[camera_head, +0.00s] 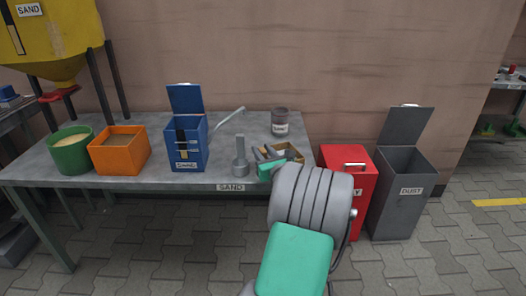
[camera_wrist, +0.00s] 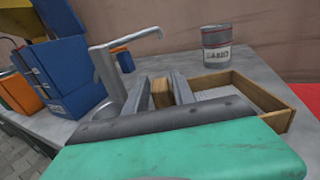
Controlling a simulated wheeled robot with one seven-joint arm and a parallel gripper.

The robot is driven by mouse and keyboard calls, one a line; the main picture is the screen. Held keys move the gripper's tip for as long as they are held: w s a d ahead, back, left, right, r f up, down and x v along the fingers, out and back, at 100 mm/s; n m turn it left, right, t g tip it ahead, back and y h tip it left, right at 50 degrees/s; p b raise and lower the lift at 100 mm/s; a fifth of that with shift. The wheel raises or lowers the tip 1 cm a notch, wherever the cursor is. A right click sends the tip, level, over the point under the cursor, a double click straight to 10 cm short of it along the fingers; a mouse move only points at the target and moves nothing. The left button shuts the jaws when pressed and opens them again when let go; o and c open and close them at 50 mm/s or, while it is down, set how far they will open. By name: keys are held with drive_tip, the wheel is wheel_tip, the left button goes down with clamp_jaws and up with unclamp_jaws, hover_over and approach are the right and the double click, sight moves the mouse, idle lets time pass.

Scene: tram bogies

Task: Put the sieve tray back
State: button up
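The sieve tray (camera_wrist: 282,97) is a shallow wooden frame with a pale mesh bottom, at the right of the wrist view. In the head view the sieve tray (camera_head: 297,155) is at the table's front right, partly hidden by my gripper. My gripper (camera_wrist: 160,92) has its two grey fingers either side of a wooden part at the tray's left. The wood fills the gap between them, so the gripper looks shut on it. In the head view my gripper (camera_head: 266,153) is low over the table's front edge. Whether the tray touches the table is unclear.
On the table (camera_head: 225,184) stand a green tub (camera_head: 72,158), an orange bin (camera_head: 120,160), an open-lidded blue box (camera_head: 188,155), a grey handled object (camera_head: 240,165) and a labelled can (camera_head: 280,123). Red (camera_head: 360,165) and grey dust bins (camera_head: 397,210) stand right of it.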

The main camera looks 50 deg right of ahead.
drive_tip(key=shift+o, duration=1.1)
